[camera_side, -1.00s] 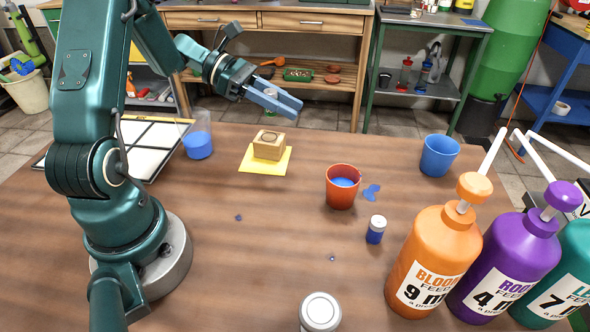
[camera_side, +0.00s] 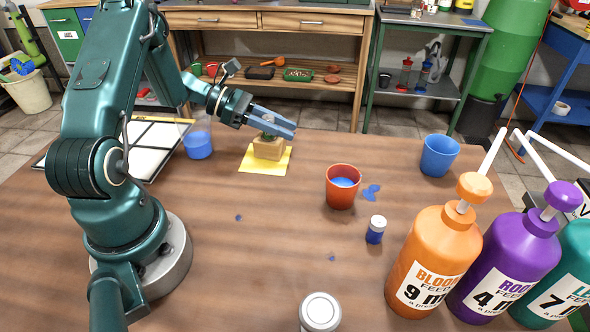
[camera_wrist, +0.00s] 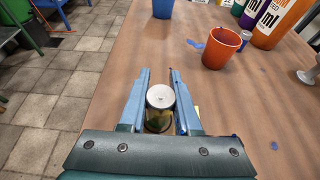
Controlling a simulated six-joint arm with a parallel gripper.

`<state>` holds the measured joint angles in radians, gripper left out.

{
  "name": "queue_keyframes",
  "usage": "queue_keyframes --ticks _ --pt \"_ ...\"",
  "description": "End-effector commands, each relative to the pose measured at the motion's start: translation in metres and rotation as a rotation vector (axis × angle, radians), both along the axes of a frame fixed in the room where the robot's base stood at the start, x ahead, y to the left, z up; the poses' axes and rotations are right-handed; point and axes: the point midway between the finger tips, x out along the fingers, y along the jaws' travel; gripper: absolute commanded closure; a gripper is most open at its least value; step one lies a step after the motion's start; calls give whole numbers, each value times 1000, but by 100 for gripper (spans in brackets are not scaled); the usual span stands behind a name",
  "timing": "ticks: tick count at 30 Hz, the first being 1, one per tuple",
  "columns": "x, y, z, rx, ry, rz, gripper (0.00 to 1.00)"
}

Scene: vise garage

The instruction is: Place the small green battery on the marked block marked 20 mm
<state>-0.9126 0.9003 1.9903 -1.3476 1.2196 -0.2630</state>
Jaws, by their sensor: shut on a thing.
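The small green battery (camera_wrist: 160,98) stands upright between my gripper's two blue fingers, its round silver top facing the wrist camera. My gripper (camera_wrist: 160,73) is shut on it. In the side view my gripper (camera_side: 280,123) is low over the wooden block (camera_side: 268,150), with a little green of the battery showing below the fingers. The battery's lower end is at the block's top face; I cannot tell whether it touches. The block sits on a yellow square (camera_side: 262,169). Its mark is covered, and no number is readable.
A red cup (camera_side: 342,187), a blue cup (camera_side: 439,156) and a small white-capped blue bottle (camera_side: 376,229) are to the right. Large pump bottles (camera_side: 435,262) fill the right front. The table's back edge is close behind.

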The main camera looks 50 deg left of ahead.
Motion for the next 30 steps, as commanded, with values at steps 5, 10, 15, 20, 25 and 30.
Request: queue_keyframes --ticks 5,10,15,20,25,30 --pt "0 0 -1 -2 0 -1 100" --pt "0 0 -2 0 0 -1 39" --pt "0 0 -2 0 0 -1 39" --pt "0 0 0 1 -1 0 39" --pt "-11 14 8 1 -4 5 39" --pt "-20 20 31 6 -4 -1 39"
